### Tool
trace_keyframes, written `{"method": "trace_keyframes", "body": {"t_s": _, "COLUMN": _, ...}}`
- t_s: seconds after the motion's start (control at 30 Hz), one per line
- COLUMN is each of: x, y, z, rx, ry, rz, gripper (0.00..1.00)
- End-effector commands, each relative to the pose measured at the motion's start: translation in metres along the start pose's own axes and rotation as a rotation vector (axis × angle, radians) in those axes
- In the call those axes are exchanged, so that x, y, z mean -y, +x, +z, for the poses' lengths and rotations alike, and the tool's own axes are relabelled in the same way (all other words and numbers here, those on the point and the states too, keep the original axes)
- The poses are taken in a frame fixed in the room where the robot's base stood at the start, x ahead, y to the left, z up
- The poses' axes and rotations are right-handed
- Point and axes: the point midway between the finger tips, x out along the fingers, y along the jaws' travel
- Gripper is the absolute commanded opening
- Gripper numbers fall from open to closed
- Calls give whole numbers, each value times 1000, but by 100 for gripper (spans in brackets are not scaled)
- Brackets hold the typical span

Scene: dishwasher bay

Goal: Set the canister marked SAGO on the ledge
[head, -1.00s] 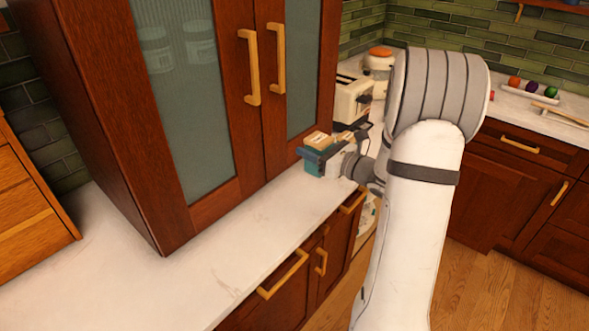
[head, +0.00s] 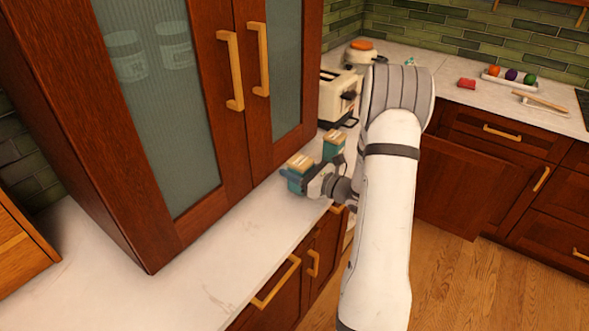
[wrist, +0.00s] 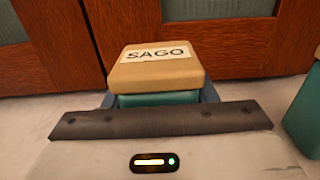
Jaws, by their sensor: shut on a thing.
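The canister marked SAGO (wrist: 155,68) has a tan lid with a white label and a teal body. In the wrist view it is upright between the jaws of my gripper (wrist: 156,104), which are shut on it. In the head view my gripper (head: 305,184) holds this canister (head: 299,163) by the cabinet front, over the white counter. I cannot tell whether its base touches the counter; the gripper hides its lower part. A second teal canister (head: 333,146) with a tan lid stands just behind and right. It also shows at the wrist view's right edge (wrist: 306,112). I cannot tell which surface is the ledge.
A tall wooden cabinet (head: 195,190) with closed frosted-glass doors and protruding handles stands close on the left. The counter (head: 175,282) is clear in front of it. A cream toaster (head: 335,98) stands behind the second canister. Drawers with handles are below.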

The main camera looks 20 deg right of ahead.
Motion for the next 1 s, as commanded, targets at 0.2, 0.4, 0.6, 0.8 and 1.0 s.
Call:
{"method": "trace_keyframes", "body": {"t_s": 0.2, "x": 0, "y": 1, "z": -3, "rx": 2, "ry": -1, "rz": 1, "gripper": 22}}
{"method": "trace_keyframes", "body": {"t_s": 0.4, "x": -1, "y": 1, "z": -7, "rx": 1, "ry": -1, "rz": 2, "gripper": 22}}
{"method": "trace_keyframes", "body": {"t_s": 0.6, "x": -1, "y": 1, "z": -6, "rx": 0, "ry": -1, "rz": 2, "gripper": 66}}
{"method": "trace_keyframes", "body": {"t_s": 0.8, "x": -1, "y": 1, "z": -6, "rx": 0, "ry": -1, "rz": 3, "gripper": 74}}
{"method": "trace_keyframes", "body": {"t_s": 1.0, "x": -1, "y": 1, "z": -3, "rx": 0, "ry": -1, "rz": 3, "gripper": 74}}
